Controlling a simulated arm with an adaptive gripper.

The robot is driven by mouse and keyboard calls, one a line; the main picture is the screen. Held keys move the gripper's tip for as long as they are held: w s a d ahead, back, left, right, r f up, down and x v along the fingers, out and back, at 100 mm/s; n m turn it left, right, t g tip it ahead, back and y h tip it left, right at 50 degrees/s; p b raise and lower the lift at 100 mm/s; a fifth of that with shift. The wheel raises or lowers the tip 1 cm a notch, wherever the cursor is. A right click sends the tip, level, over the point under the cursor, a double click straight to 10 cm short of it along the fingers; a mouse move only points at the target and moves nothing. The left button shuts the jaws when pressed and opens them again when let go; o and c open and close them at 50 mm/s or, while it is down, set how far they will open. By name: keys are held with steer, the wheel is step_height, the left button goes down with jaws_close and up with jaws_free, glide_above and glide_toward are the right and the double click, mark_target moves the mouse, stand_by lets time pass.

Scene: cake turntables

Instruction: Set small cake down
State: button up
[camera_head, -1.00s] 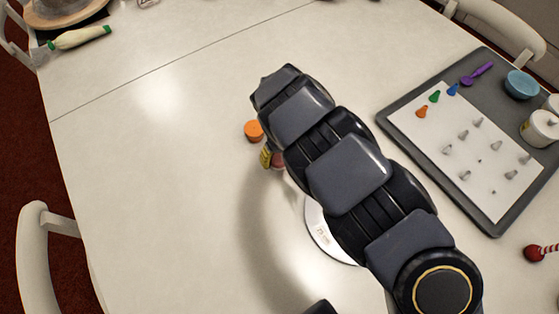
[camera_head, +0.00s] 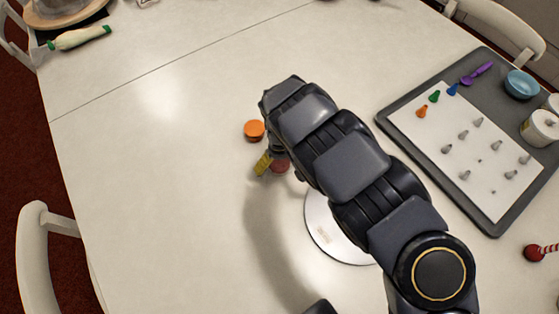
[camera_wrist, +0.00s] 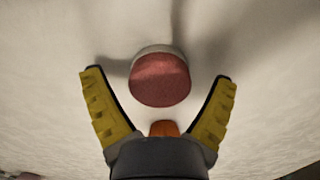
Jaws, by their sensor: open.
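A small round cake with a red top (camera_head: 280,167) rests on the table, partly hidden by my arm in the head view. In the wrist view the red cake (camera_wrist: 160,82) shows its pale side and sits between and beyond the yellow fingers, with gaps on both sides. My gripper (camera_wrist: 160,74) is open and touches nothing that I can see. In the head view one yellow finger (camera_head: 262,164) shows just left of the red cake. A small orange cake (camera_head: 253,130) stands on the table beyond; an orange patch shows low in the wrist view.
A white round turntable (camera_head: 325,235) lies partly under my arm. A grey tray (camera_head: 398,150) with a white sheet, piping tips and a blue bowl (camera_head: 521,84) is at right.

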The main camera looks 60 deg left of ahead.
mark_target(279, 162)
step_height(279, 162, up, 12)
steer(key=shift+r, duration=0.15)
stand_by(0.3)
stand_by(0.5)
steer(key=w+d+r+m+t, duration=0.1)
steer(key=w+d+r+m, duration=0.3)
steer(key=w+d+r, duration=0.45)
steer(key=w+d+r+m+h, duration=0.1)
steer(key=d+r+m, duration=0.2)
steer(key=d, duration=0.6)
steer(key=w+d+r+m, duration=0.2)
steer(key=d+r+m, duration=0.15)
steer(key=d, duration=0.55)
steer(key=s+d+r+m+g, duration=0.1)
steer(key=s+d+m, duration=0.1)
steer(key=s+d, duration=0.5)
steer(key=s+d+r+m+g+y, duration=0.1)
steer(key=s+d+r+m, duration=0.1)
steer(key=s+d, duration=0.6)
steer(key=shift+s+m+g, duration=0.4)
steer(key=shift+s+m, duration=0.45)
steer(key=shift+s, duration=0.2)
